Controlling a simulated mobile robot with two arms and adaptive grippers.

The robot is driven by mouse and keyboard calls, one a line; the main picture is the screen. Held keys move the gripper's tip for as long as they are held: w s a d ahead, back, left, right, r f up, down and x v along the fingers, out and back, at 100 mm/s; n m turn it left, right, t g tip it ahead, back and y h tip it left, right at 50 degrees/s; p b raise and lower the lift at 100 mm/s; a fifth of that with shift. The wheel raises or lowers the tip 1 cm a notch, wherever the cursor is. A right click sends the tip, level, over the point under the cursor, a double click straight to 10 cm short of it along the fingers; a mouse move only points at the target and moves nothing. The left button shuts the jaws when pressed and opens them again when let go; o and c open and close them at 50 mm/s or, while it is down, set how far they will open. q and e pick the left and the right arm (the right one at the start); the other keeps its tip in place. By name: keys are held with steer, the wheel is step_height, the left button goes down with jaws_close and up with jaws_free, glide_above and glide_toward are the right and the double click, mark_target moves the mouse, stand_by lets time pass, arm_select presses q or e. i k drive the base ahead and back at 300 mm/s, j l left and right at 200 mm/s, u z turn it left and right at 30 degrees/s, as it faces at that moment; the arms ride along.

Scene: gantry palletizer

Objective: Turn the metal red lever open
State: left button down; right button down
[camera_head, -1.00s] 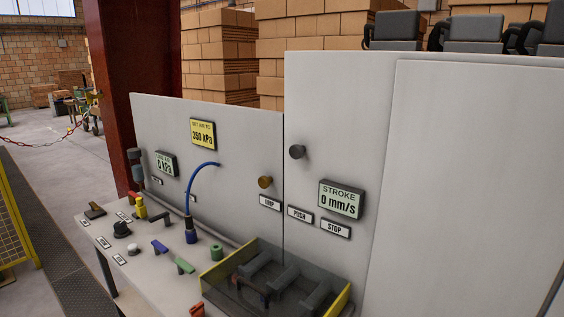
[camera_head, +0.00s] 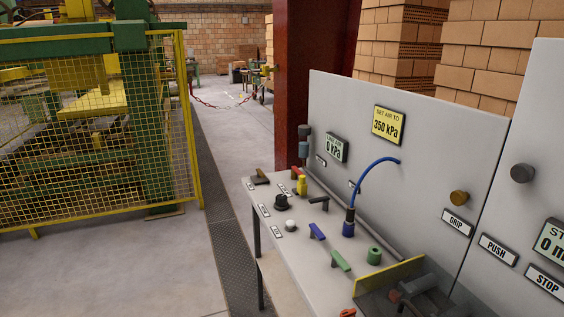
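A small red lever (camera_head: 296,172) sits at the far end of the grey control bench (camera_head: 290,247), beside a yellow fitting (camera_head: 302,186). Its exact angle is too small to tell. A second orange-red handle (camera_head: 348,312) shows at the bottom edge, partly cut off. I cannot tell from the picture which of them is the metal one.
The bench also holds a blue lever (camera_head: 317,231), a green lever (camera_head: 340,260), a black knob (camera_head: 282,202) and a blue hose (camera_head: 369,173). A grey panel (camera_head: 430,150) stands behind. Yellow fencing (camera_head: 90,130) is at left; the floor between is clear.

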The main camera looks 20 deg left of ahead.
mark_target(294, 168)
steer(key=i+j+u, duration=0.25)
steer(key=i+j, duration=0.15)
steer(key=i+j+u, duration=0.3)
steer(key=j+z, duration=0.4)
steer(key=i+j+z, duration=0.1)
steer(key=z, duration=0.35)
steer(key=j+z, duration=0.4)
